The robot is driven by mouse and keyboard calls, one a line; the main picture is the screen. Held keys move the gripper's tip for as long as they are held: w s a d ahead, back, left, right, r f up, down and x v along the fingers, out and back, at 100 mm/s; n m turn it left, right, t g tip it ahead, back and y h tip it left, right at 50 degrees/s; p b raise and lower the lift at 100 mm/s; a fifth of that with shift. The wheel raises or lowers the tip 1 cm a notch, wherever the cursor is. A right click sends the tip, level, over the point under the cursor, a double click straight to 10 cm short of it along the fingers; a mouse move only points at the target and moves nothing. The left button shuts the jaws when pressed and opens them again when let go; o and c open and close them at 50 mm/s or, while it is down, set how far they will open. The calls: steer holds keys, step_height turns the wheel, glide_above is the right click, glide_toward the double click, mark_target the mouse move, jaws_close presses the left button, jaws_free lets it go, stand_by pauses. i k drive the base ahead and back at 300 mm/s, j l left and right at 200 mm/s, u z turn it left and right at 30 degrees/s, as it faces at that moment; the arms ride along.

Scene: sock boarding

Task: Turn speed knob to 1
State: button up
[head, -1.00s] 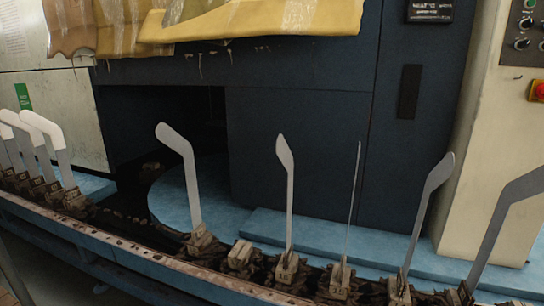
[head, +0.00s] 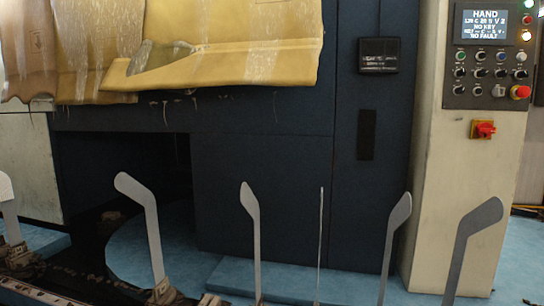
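The control panel (head: 490,90) is at the upper right of the head view, on a cream cabinet. It carries several small knobs and buttons in rows below a lit screen (head: 484,26). The screen reads HAND at the top and NO FAULT at the bottom. A red emergency button (head: 520,92) is at the panel's lower right. Which knob is the speed knob, and what it is set to, is too small to tell. My gripper is not in the picture.
A red and yellow switch (head: 484,129) is on the cream cabinet (head: 465,190) below the panel. Several upright sock boards, one of them grey (head: 478,232), stand in a row along the front. Yellow sheeting (head: 220,50) hangs over the dark blue machine (head: 265,190).

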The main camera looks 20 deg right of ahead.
mark_target(502, 74)
steer(key=z, duration=1.25)
